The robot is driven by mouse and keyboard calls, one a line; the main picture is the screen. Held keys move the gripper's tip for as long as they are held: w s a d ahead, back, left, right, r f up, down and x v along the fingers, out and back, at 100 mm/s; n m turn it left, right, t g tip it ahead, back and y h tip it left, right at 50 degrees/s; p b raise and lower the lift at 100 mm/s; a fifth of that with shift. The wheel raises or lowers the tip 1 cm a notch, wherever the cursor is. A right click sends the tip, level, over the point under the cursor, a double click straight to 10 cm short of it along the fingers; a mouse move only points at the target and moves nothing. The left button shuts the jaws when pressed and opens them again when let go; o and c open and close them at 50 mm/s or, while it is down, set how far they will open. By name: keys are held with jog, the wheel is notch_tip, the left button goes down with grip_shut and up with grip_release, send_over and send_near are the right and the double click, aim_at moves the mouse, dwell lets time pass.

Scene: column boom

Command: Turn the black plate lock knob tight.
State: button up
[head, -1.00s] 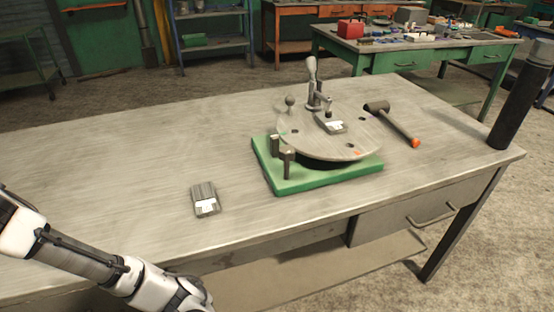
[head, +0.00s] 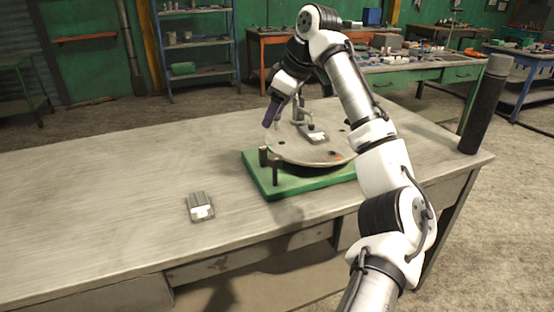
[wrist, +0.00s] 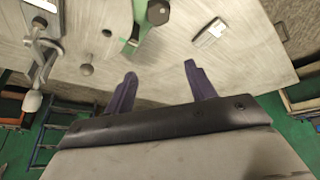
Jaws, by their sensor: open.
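In the wrist view a dark round knob (wrist: 159,12), which looks like the black lock knob, stands at the green base's edge. In the head view it appears to be one of two dark uprights (head: 275,168) at the left front of the round plate (head: 300,152). The plate lies on the green base (head: 265,187). My gripper (head: 270,116) is above the plate's far left side, apart from the knob. In the wrist view its two purple fingers (wrist: 160,70) are spread and empty, with bare table behind them.
A clamp (wrist: 40,58) and a ball-topped pin (wrist: 86,69) stand on the plate. A metal block (head: 313,135) lies there too. Another block (head: 200,206) is on the bench, left of the base. A dark cylinder (head: 482,108) stands at the right corner. The left bench is clear.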

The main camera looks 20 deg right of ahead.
aim_at(276, 157)
jog(key=s+d+g, duration=0.1)
jog(key=s+d, duration=0.3)
jog(key=x, duration=1.3)
jog(key=shift+w+r, duration=0.1)
jog(key=shift+w, duration=0.1)
jog(key=shift+c, duration=0.4)
jog(key=c, duration=0.9)
jog(key=shift+m, duration=0.3)
